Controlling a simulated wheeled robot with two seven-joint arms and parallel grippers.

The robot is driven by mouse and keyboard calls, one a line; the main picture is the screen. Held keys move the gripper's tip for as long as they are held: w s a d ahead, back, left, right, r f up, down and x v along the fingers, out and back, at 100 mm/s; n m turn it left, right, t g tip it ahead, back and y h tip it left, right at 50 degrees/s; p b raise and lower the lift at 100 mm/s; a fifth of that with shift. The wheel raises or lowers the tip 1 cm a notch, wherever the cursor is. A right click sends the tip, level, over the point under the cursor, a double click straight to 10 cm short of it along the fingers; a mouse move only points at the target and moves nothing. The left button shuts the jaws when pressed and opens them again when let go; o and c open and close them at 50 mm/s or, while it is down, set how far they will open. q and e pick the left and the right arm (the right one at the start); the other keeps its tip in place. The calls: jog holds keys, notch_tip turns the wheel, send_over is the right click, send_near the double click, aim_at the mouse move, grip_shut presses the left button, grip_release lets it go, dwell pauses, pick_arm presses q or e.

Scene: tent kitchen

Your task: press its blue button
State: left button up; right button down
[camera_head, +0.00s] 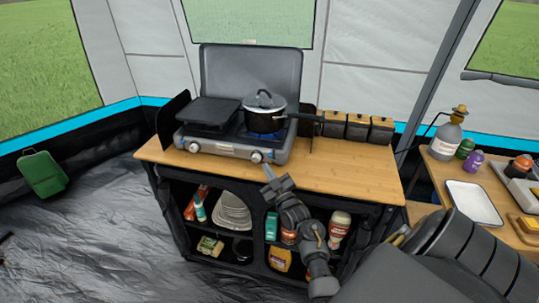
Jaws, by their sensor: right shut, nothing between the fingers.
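A two-burner camping stove (230,149) with a raised dark lid stands on the wooden top of the kitchen stand. Its front carries two round knobs, the left one (194,146) and the right one (257,156). A blue patch shows beneath the lidded pot on the right burner; I cannot make out a separate blue button. My right gripper (267,172) is shut and empty, in front of the stove, just below the right knob in the picture. I cannot tell whether it touches anything. My left gripper is out of view.
The lidded pot (264,103) has its handle pointing right. Several wooden-lidded canisters (357,127) stand right of the stove. The wooden top (340,178) is clear at front right. Shelves below hold bottles and bowls. A side table with a white tray (473,203) stands at right.

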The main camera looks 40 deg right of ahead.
jog(key=shift+s+a+p, duration=0.3)
jog(key=shift+s+a, duration=0.3)
jog(key=shift+a, duration=0.3)
